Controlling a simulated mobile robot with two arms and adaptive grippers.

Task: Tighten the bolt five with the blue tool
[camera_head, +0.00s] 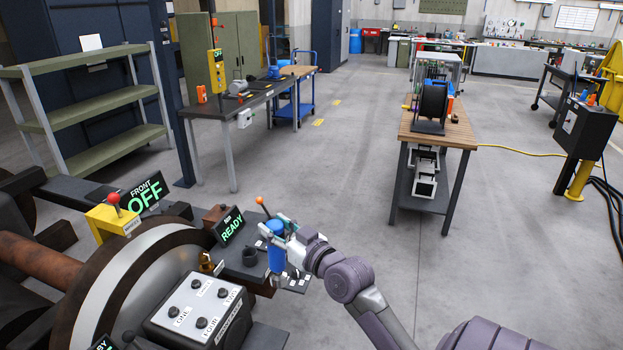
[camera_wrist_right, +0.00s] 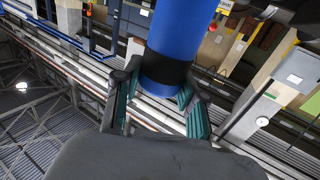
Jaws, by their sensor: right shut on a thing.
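My right gripper (camera_head: 277,230) is shut on the blue tool (camera_head: 276,255), a blue cylinder held upright beside the dark ledge at the wheel's right. In the right wrist view, the gripper's teal pads (camera_wrist_right: 160,98) lie on either side of the blue tool (camera_wrist_right: 187,28) at its black band. A grey plate (camera_head: 196,308) with several dark round bolt heads and word labels sits left of the gripper, apart from the tool. Labels like ONE and FOUR show; I cannot read a FIVE for certain. My left gripper is out of view.
A large rusty wheel (camera_head: 110,285) stands at lower left. A wooden-topped bench (camera_head: 438,132) stands farther back.

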